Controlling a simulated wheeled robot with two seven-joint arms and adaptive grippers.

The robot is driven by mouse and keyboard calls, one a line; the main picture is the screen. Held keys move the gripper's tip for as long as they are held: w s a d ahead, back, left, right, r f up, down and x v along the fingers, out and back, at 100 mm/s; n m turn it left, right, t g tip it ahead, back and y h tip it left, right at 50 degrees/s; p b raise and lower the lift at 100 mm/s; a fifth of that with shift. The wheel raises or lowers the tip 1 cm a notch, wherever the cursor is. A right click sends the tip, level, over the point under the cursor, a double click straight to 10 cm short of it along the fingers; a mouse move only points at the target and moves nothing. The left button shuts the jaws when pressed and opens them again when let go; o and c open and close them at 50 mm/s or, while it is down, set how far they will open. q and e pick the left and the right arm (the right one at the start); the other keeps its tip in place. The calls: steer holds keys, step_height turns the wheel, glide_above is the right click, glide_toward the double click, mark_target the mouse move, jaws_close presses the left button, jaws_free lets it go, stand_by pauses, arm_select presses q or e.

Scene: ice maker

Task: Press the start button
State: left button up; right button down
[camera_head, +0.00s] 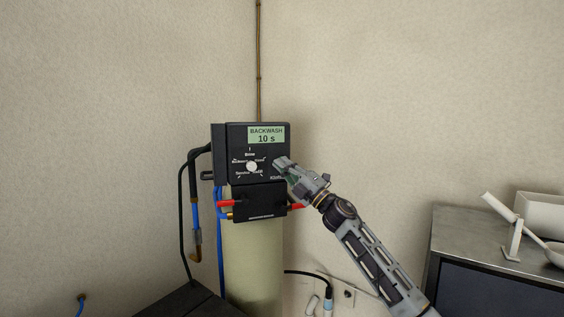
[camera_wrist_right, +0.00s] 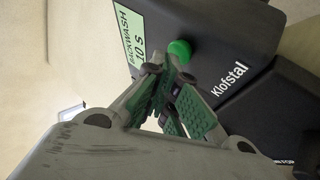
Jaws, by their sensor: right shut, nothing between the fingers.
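A black control box (camera_head: 235,150) has a lit display (camera_head: 266,135) reading "BACKWASH 10 s" and a white dial (camera_head: 252,166) on its front. In the right wrist view a round green button (camera_wrist_right: 181,49) sticks out of the box face, between the display and the "Klofstal" lettering. My right gripper (camera_head: 282,162) is at the right side of the box front. Its fingers (camera_wrist_right: 168,69) are shut and empty, with the tips close beside the button; I cannot tell whether they touch it. The button cannot be made out in the head view, where the gripper covers that area. My left gripper is not in view.
The box sits on a pale cylindrical tank (camera_head: 250,255) in a wall corner. Blue and black hoses (camera_head: 195,212) hang at its left, and a brown pipe (camera_head: 258,60) runs up the corner. A metal-topped cabinet (camera_head: 455,222) with white items stands at right.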

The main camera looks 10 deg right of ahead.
steer(key=shift+s+d, duration=0.1)
steer(key=shift+s, duration=0.35)
steer(key=shift+s, duration=0.15)
steer(key=shift+s+d+p, duration=0.2)
steer(key=shift+s+p, duration=0.15)
steer(key=shift+s, duration=0.85)
steer(key=shift+s+d+p, duration=0.2)
steer(key=shift+s+p, duration=0.15)
steer(key=shift+s, duration=0.8)
steer(key=shift+f, duration=0.1)
